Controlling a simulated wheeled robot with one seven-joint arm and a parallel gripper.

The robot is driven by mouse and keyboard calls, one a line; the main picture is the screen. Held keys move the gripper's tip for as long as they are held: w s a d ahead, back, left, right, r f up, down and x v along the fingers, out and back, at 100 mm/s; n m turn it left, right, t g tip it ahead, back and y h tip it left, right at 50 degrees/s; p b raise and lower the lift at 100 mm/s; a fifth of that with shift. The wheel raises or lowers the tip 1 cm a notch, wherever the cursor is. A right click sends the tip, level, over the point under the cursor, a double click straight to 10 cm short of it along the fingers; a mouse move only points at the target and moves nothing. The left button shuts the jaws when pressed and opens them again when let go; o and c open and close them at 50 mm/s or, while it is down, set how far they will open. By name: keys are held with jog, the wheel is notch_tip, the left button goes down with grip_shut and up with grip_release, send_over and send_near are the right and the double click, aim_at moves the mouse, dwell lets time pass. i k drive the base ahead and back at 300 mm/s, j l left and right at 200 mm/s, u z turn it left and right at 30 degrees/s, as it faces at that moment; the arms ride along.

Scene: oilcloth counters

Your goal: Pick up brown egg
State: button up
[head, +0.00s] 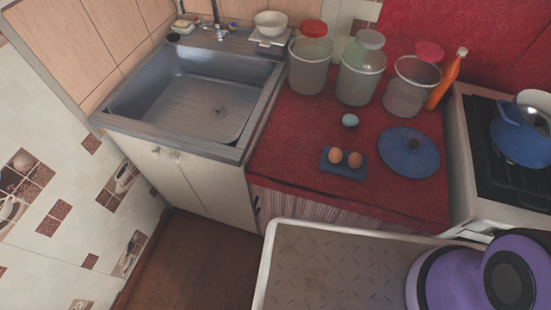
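Two brown eggs sit side by side on a small dark blue holder on the red counter in the head view. The left brown egg (335,155) and the right brown egg (354,159) look alike, and the task does not say which one. The blue holder (343,174) lies near the counter's front edge. My gripper is out of view; only a purple and black part of my body shows at the bottom right.
A pale blue-green egg-like item (350,120) lies behind the holder. A round blue lid (408,151) lies to its right. Three clear jars, one of them the middle jar (361,75), and an orange bottle (447,80) stand behind. A sink (190,95) is left; a stove with a blue pot (520,135) is right.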

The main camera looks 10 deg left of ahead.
aim_at(335, 156)
jog(key=j+u, duration=0.25)
jog(key=l+z, duration=0.35)
jog(key=k+l+z, duration=0.1)
jog(key=z, duration=0.25)
jog(key=l+z, duration=0.3)
jog(key=u, duration=1.4)
jog(key=j+u, duration=0.2)
jog(key=j, duration=0.4)
